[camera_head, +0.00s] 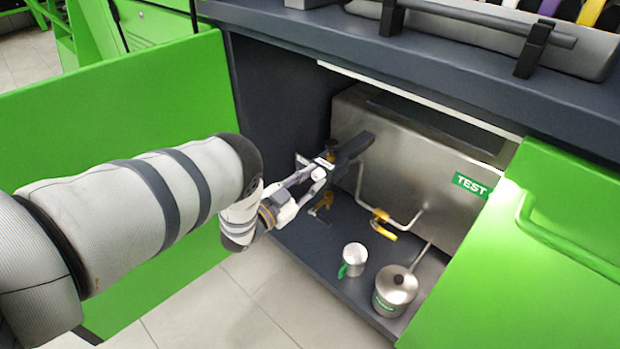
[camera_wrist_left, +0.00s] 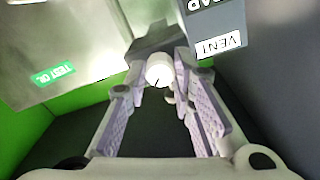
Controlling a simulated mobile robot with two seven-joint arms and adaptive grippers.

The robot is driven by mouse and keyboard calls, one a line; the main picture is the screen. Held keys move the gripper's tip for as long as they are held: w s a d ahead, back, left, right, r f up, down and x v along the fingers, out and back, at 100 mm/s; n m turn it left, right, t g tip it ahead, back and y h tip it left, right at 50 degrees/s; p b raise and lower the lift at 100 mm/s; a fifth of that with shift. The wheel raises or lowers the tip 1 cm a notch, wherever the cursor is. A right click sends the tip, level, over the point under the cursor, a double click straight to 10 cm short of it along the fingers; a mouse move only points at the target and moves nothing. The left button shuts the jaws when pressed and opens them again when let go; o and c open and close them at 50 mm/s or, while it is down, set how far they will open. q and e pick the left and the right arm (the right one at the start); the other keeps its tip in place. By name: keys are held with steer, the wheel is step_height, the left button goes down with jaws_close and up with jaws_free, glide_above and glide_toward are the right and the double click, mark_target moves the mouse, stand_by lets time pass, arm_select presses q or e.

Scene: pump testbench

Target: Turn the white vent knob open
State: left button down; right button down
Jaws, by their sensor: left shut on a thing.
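The white vent knob (camera_wrist_left: 159,70) is a small round knob with a dark line on its face. The fingers are shut on the knob from both sides. In the head view my left gripper (camera_head: 318,172) reaches into the open bay from the left, at the left end of the steel tank. The knob shows there only as a small white spot (camera_head: 319,173). My right gripper is in neither view.
The steel tank (camera_head: 400,160) carries a green TEST label (camera_head: 471,185).

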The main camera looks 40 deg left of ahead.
arm_select(q)
steer(key=m, duration=0.3)
steer(key=shift+m, duration=0.4)
steer(key=m+p, duration=0.1)
steer(key=m, duration=0.2)
steer(key=shift+m, duration=0.3)
steer(key=m, duration=0.3)
steer(key=shift+m, duration=0.3)
steer(key=shift+a+m, duration=0.1)
steer(key=shift+m, duration=1.7)
steer(key=c, duration=1.4)
jaws_free()
steer(key=shift+o, duration=0.2)
